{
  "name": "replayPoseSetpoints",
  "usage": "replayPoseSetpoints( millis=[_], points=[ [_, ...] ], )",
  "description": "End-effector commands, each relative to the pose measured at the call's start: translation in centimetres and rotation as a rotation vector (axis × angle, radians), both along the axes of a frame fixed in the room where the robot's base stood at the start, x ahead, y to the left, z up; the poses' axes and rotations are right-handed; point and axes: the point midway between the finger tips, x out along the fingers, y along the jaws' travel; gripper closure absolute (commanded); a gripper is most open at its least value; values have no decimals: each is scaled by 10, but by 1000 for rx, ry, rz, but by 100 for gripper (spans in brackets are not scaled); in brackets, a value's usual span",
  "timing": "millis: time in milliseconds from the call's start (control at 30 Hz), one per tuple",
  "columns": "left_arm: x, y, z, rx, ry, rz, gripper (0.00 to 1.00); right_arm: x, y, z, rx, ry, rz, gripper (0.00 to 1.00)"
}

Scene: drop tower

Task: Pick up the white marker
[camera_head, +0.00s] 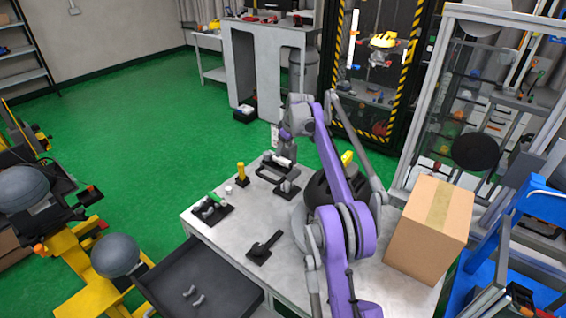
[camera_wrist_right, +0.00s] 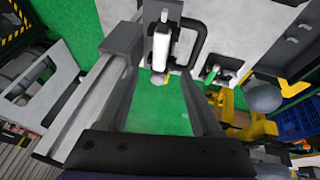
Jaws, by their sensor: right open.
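The white marker (camera_head: 281,160) appears as a short white cylinder on a dark holder at the far edge of the grey workbench. In the right wrist view the white cylinder (camera_wrist_right: 160,47) stands out against dark parts, between my finger lines. My right gripper (camera_head: 287,148) is open, over or beside the white cylinder; contact cannot be told. Its fingers show in the right wrist view (camera_wrist_right: 156,68) with a gap between them. The purple and grey arm is mine and covers part of the bench. My left gripper is not in view.
The workbench (camera_head: 215,228) also holds a yellow upright item (camera_head: 241,173), a black tray with a green item (camera_head: 212,203), a black tool (camera_head: 264,247) and a cardboard box (camera_head: 430,228). An open drawer (camera_head: 165,280) juts out in front. Green floor lies beyond the bench.

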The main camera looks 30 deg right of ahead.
Motion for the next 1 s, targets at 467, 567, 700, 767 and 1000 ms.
replayPoseSetpoints(
  millis=[467,567,700,767,1000],
  points=[
    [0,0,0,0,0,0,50,22,-2,-52,-1,0,0,34],
    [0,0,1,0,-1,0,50,27,-2,-63,-1,0,0,34],
    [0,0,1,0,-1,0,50,28,-2,-66,-1,0,0,34],
    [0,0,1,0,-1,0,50,28,-2,-66,-1,0,0,34],
    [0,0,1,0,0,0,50,28,-2,-66,0,0,-1,70]
  ],
)
